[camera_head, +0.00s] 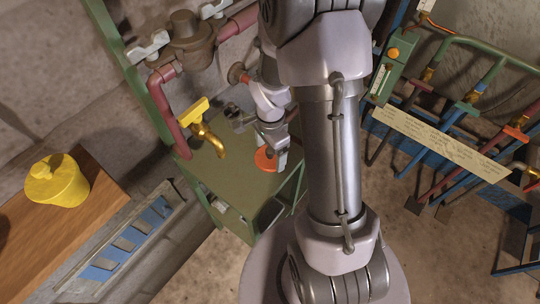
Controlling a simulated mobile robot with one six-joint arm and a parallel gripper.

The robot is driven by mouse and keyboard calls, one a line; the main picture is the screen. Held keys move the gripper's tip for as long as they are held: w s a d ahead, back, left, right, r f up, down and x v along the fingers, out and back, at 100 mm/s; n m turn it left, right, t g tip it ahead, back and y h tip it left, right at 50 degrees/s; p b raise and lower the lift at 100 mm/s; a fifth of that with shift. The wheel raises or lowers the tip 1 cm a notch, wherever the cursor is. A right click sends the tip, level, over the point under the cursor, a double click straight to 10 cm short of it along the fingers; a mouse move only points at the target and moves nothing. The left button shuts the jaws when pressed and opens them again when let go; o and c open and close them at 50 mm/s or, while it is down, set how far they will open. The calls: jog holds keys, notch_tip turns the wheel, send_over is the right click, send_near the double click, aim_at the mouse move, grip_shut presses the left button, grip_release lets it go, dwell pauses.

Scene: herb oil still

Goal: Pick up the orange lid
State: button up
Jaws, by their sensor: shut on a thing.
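The orange lid (264,160) is a small round disc over the green table top (212,172), near its right edge. My gripper (276,155) is at the lid's right side and is shut on it. Part of the lid is hidden behind the gripper fingers. I cannot tell whether the lid touches the table top or is a little above it.
A brass tap (208,139) with a yellow handle reaches over the table just left of my gripper. A dark red pipe (168,112) runs down the table's left side. A yellow pot (57,181) stands on a wooden bench at the left. Pipes and valves fill the right.

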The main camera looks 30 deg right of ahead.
notch_tip(320, 180, up, 4)
jog(key=shift+r+p, duration=0.1)
jog(key=shift+p, duration=1.15)
jog(key=s+d+p, duration=0.2)
jog(key=s+d, duration=0.1)
jog(key=d, duration=0.4)
jog(key=s+d+p, duration=0.1)
jog(key=s+d, duration=0.3)
jog(key=d, duration=0.3)
jog(key=r+p, duration=0.3)
jog(key=r, duration=0.2)
jog(key=shift+d+r, duration=0.15)
jog(key=shift+d, duration=0.05)
jog(key=shift+w, duration=0.1)
